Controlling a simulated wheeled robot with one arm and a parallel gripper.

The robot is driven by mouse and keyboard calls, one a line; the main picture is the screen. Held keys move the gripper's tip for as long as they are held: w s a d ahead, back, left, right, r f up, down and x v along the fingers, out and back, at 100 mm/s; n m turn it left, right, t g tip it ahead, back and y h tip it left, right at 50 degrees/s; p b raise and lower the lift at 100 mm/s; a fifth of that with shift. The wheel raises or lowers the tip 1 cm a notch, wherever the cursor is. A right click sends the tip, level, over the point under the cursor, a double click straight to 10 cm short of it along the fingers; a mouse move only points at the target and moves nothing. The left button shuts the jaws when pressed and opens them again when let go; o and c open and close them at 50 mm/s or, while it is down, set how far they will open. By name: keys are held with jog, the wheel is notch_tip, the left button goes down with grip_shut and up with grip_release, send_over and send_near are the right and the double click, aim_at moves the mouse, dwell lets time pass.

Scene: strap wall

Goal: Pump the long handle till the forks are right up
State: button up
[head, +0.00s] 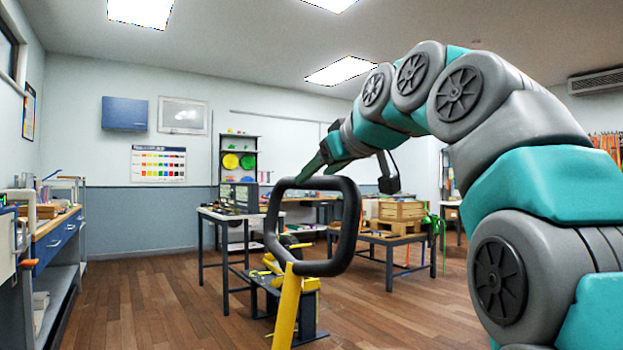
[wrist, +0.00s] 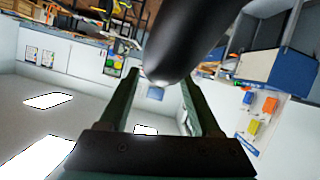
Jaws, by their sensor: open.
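The long handle is a yellow shaft (head: 286,308) topped by a black rounded loop grip (head: 350,235), standing in the middle of the head view and leaning slightly. My gripper (head: 313,170) is at the loop's top bar, its green fingers pointing down and left. In the wrist view the fingers (wrist: 159,80) are apart, and a dark rounded bar (wrist: 190,40), part of the loop, shows large between and beyond them. The jaws are not closed on it; I cannot tell whether they touch it. The forks are not clearly visible.
Yellow and dark machinery (head: 290,290) stands low behind the shaft. A dark-legged table (head: 228,215) is behind left, and another table (head: 400,238) with wooden crates (head: 402,210) behind right. A blue-drawer bench (head: 55,240) lines the left. The wooden floor (head: 150,300) at left is clear.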

aim_at(312, 179)
jog(key=x, duration=0.3)
jog(key=shift+w+f, duration=0.1)
jog(key=shift+w, duration=0.05)
grip_shut()
dwell(0.4)
dwell(0.9)
